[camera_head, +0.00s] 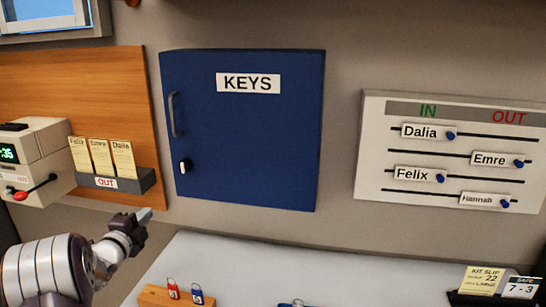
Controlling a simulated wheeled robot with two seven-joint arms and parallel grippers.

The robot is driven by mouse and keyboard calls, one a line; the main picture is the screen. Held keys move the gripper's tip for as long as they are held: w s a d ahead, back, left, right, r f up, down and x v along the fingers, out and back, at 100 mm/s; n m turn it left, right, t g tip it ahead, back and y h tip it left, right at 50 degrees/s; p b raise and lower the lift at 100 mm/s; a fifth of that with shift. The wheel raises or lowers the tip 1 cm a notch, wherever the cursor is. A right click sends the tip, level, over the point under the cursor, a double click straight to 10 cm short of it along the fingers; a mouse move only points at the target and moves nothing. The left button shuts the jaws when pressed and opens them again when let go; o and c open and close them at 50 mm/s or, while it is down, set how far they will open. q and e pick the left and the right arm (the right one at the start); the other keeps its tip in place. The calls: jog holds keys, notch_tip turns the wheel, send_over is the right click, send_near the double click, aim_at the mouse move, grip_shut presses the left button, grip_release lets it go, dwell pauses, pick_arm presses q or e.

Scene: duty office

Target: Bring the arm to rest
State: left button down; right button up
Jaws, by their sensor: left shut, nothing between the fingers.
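My left arm comes in from the lower left of the head view. Its gripper (143,215) is shut and empty, raised in front of the wall below the card rack. It points up and to the right and touches nothing that I can see. My right gripper does not show.
A closed blue KEYS cabinet (245,140) hangs on the wall. An OUT rack (140,183) with cards and a time clock (35,160) are at left, an IN/OUT board (450,187) at right. A wooden key block (160,297) stands on the pale desk (260,260).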

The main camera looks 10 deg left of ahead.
pick_arm(q)
jog(key=s+a+f+n+g+y, duration=0.3)
jog(key=s+f+n+g, duration=0.3)
jog(key=f+n, duration=0.35)
jog(key=s+d+f+n+g, duration=0.2)
jog(key=s+d, duration=0.1)
jog(key=s+d+f+n+g, duration=0.2)
jog(key=s+d+f, duration=0.1)
jog(key=s+d, duration=0.1)
jog(key=s+d+f+n+g+h, duration=0.1)
jog(key=s+d+f+n+g, duration=0.1)
jog(key=s+d+n, duration=0.1)
jog(key=shift+s+d+f+g, duration=0.15)
jog(key=shift+s+d+g, duration=0.25)
jog(key=shift+s+d, duration=0.25)
jog(key=s+d+g+h, duration=0.1)
jog(key=s+d, duration=0.5)
jog(key=d, duration=0.3)
jog(key=s+d+r+g+h, duration=0.1)
jog(key=s+d+g, duration=0.1)
jog(key=s+d, duration=0.4)
jog(key=d, duration=0.2)
jog(key=shift+s+d+r+h, duration=0.2)
jog(key=shift+d+r+h, duration=0.1)
jog(key=shift+d, duration=0.1)
